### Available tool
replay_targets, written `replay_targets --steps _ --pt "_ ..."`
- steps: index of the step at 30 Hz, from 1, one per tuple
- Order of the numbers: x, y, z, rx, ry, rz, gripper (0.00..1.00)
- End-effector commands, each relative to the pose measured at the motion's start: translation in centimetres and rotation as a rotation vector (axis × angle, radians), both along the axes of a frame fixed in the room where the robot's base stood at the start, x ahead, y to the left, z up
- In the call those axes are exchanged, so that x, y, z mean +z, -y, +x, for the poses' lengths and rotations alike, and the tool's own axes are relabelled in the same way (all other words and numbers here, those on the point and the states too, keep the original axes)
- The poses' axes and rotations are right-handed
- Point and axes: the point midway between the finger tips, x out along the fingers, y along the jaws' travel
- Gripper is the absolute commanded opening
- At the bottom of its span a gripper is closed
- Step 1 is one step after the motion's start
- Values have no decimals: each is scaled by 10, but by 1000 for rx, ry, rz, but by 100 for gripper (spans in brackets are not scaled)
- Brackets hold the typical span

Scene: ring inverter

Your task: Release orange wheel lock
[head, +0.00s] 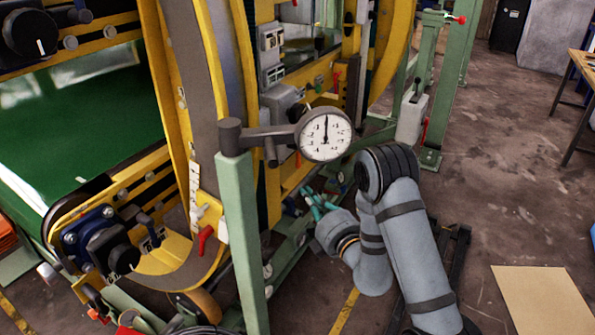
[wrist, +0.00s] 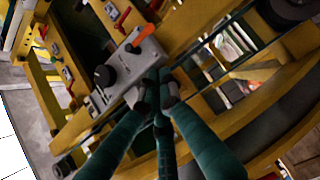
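My gripper (head: 318,200) reaches in low at the yellow and green ring machine, right of the green post in the head view. In the wrist view my gripper's teal fingers (wrist: 154,95) converge close together, with grey tips beside a grey metal box. Whether they are apart or hold anything is unclear. An orange-red lever (wrist: 142,36) stands on the box's upper end, beyond the fingertips and apart from them. A second orange handle (wrist: 71,86) hangs on the left. I cannot tell which, if either, is the orange wheel lock. A red lever (head: 205,238) shows at the ring's lower left.
The green post (head: 243,240) with a round dial gauge (head: 325,134) stands left of my arm. The grey box (wrist: 125,66) carries a black knob (wrist: 103,76). Yellow beams (wrist: 235,125) crowd the gripper's right side. Open floor lies right of my arm.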

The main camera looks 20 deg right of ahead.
Motion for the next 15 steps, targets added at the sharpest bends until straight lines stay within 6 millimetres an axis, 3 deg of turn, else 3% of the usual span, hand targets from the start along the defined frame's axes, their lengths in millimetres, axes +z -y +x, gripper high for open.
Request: replay_targets --steps 15 --pt "-2 -4 50 1 4 -1 0"
